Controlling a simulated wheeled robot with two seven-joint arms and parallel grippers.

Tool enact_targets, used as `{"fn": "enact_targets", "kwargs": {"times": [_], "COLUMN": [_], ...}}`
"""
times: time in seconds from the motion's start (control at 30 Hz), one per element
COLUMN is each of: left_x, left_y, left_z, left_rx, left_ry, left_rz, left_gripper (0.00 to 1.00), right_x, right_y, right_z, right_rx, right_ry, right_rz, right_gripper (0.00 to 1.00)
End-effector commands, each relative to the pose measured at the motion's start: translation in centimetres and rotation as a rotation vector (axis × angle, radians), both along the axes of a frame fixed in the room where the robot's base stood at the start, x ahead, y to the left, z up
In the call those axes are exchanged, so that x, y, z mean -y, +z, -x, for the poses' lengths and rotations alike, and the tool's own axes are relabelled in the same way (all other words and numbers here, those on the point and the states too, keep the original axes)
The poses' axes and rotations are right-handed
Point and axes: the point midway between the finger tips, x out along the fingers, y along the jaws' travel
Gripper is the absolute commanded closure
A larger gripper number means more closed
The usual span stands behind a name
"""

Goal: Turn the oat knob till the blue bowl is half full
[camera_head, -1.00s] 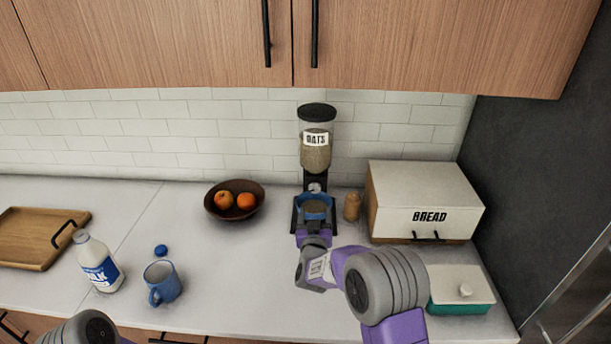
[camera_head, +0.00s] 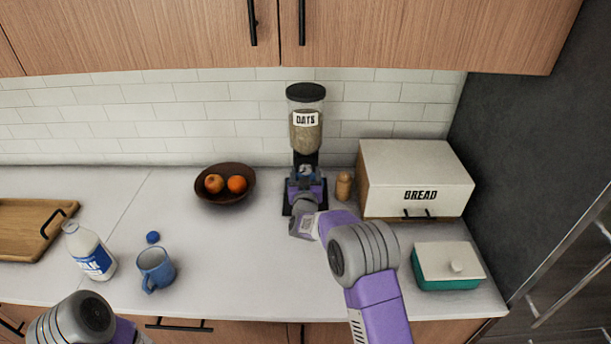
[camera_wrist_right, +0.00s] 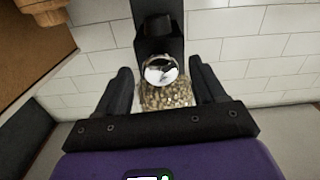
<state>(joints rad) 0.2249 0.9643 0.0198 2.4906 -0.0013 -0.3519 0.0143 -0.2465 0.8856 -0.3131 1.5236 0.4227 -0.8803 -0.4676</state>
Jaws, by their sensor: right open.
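The oat dispenser (camera_head: 306,133) stands against the tiled wall, its clear jar labelled OATS and holding oats. In the right wrist view, the shiny round knob (camera_wrist_right: 158,71) sits between the spread fingers of my right gripper (camera_wrist_right: 160,78). The fingers are open on either side of it, with a gap. In the head view my right gripper (camera_head: 306,176) is at the front of the dispenser, below the jar. It hides the blue bowl under the dispenser, so the bowl's filling cannot be seen. Only a link of my left arm shows; its gripper is out of frame.
A wooden shaker (camera_head: 344,186) and the bread box (camera_head: 415,185) stand close right of the dispenser. A fruit bowl (camera_head: 225,196) is to its left. A mug (camera_head: 156,269), milk bottle (camera_head: 88,250) and green dish (camera_head: 448,278) stand nearer the front.

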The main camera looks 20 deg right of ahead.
Motion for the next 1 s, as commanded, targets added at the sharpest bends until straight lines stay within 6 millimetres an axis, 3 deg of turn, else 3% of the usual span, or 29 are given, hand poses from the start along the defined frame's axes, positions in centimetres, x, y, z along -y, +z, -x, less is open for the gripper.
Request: {"fn": "enact_targets", "kwargs": {"times": [0.2, 0.57, 0.77, 1.0], "left_x": [0.0, 0.0, 0.0, 0.0], "left_y": [0.0, 0.0, -0.3, -2.1], "left_z": [0.0, 0.0, 0.0, 0.0], "left_rx": [0.000, 0.000, 0.000, 0.000], "left_ry": [0.000, 0.000, 0.000, 0.000], "left_rz": [0.000, 0.000, 0.000, 0.000], "left_gripper": [0.57, 0.57, 0.57, 0.57], "right_x": [0.0, 0.0, 0.0, 0.0], "right_y": [0.0, 0.0, 0.0, -0.3], "right_z": [0.0, 0.0, 0.0, 0.0], "right_rx": [0.000, 0.000, 0.005, 0.032], "right_ry": [0.000, 0.000, 0.000, 0.000], "right_rz": [0.000, 0.000, -0.012, -0.103], "right_gripper": [0.32, 0.87, 0.87, 0.87]}}
